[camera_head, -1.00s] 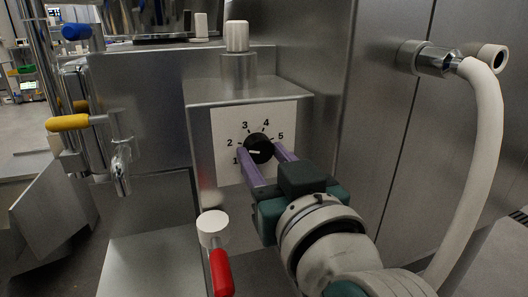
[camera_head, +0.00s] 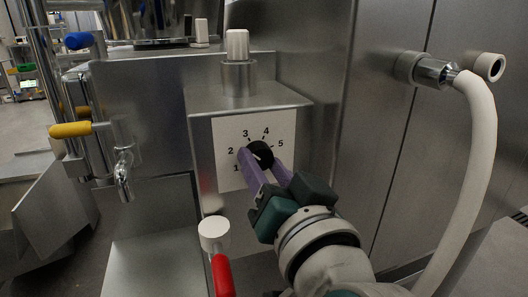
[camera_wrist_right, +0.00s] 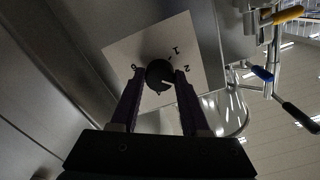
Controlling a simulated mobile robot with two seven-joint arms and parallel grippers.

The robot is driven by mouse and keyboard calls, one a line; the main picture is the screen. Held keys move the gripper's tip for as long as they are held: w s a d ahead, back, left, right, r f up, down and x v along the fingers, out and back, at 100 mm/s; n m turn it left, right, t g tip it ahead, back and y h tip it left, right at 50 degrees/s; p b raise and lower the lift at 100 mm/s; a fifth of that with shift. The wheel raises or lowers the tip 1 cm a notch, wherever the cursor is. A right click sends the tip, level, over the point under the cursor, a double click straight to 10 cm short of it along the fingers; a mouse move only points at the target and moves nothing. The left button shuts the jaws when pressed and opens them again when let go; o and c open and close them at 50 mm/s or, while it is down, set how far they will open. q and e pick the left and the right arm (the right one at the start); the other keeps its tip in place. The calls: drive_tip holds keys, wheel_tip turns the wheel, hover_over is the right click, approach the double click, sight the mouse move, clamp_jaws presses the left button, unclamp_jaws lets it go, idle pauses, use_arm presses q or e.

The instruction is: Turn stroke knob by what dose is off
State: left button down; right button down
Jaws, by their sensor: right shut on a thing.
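The plate is on the front of a steel box. My right gripper (camera_head: 262,161) is shut on the knob, with one purple finger on each side. In the head view the white mark points up and left, roughly toward the 2. In the right wrist view the knob (camera_wrist_right: 158,74) sits between the fingertips (camera_wrist_right: 159,77), and part of the dial is hidden. My left gripper is not in view.
A yellow-handled tap (camera_head: 71,130) is at the left. A thick white hose (camera_head: 485,150) hangs at the right. A white-capped steel post (camera_head: 238,62) tops the box.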

drive_tip(key=m, duration=0.4)
drive_tip(key=shift+m, duration=0.3)
idle(0.3)
drive_tip(key=shift+c, duration=1.9)
unclamp_jaws()
